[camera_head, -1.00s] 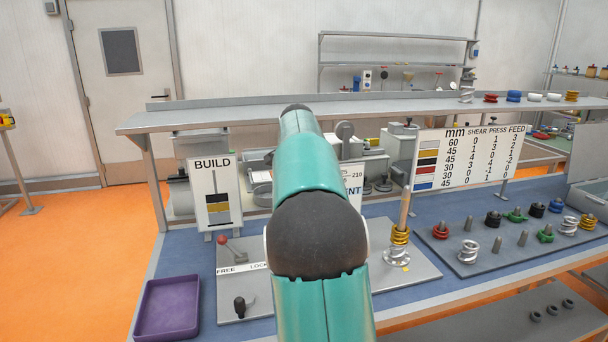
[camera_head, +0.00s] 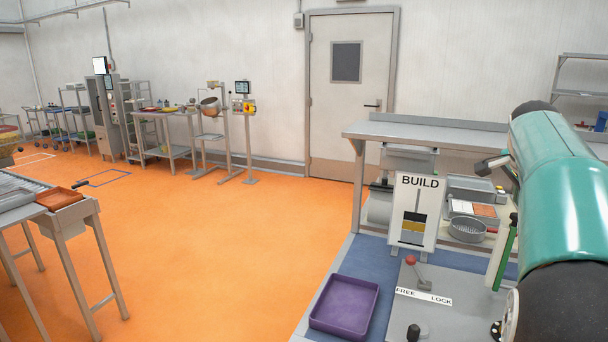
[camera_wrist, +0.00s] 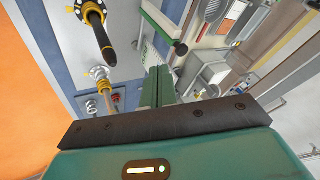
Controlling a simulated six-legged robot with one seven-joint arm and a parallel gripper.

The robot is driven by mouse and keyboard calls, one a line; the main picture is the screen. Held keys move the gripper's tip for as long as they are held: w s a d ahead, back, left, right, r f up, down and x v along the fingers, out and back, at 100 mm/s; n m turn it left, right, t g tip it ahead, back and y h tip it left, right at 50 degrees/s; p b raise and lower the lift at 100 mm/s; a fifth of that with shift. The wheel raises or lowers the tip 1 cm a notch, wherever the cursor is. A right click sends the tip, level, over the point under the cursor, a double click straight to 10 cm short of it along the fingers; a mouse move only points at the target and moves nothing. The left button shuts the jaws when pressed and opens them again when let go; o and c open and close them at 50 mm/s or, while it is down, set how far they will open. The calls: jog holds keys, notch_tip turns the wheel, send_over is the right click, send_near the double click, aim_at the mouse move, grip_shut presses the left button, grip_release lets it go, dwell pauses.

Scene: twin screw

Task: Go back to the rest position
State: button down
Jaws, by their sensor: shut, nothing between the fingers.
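My arm (camera_head: 570,190) fills the right edge of the head view, bent above the workbench. My gripper (camera_wrist: 157,88) shows in the wrist view as two green fingers close together, with nothing between them. It is apart from the bench objects. A dark-tipped shaft with a yellow ring (camera_wrist: 92,12) shows at the upper left of the wrist view. Below it a thin post (camera_wrist: 116,97) carries pale and yellow rings.
A purple tray (camera_head: 345,305) sits at the bench's left edge. The BUILD sign (camera_head: 416,190) and the FREE/LOCK plate with a red-knobbed lever (camera_head: 412,262) stand beside it. Orange floor (camera_head: 220,240) is open to the left. A roller table (camera_head: 40,195) stands at far left.

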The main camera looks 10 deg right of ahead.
jog(key=s+a+f+n+t+y, duration=0.1)
jog(key=s+a+f+n, duration=0.3)
jog(key=a, duration=0.7)
jog(key=s+a+f+n+y, duration=0.25)
jog(key=s+a+n, duration=0.3)
jog(key=a, duration=0.55)
jog(key=s+a+f+n+t+y, duration=0.1)
jog(key=s+a+f+n, duration=0.3)
jog(key=a, duration=0.6)
jog(key=s+a+f+n, duration=0.5)
jog(key=s+a+f, duration=0.1)
jog(key=s, duration=0.3)
jog(key=shift+s+a+f+g+y, duration=0.15)
jog(key=shift+a+f+g+y, duration=0.2)
jog(key=shift+f, duration=0.25)
jog(key=shift+n, duration=0.25)
